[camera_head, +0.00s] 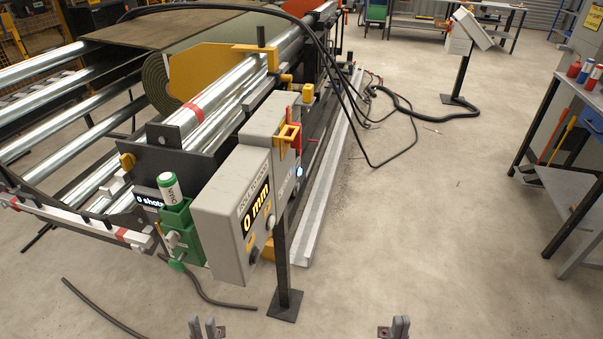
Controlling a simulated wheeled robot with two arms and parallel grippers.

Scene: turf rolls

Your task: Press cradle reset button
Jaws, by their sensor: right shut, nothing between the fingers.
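A grey control box (231,212) on a dark post stands at the near end of the roller cradle (238,99). Its display reads "0 mm", with yellow parts on its face below. My right gripper (400,327) is shut and empty, further right. Both are apart from the boxes.
A green holder (178,232) with a green-and-white cylinder stands left of the control box. The post's base plate (285,305) and a loose dark cable (103,309) lie on the floor. A workbench (563,95) stands at right. The floor between is clear.

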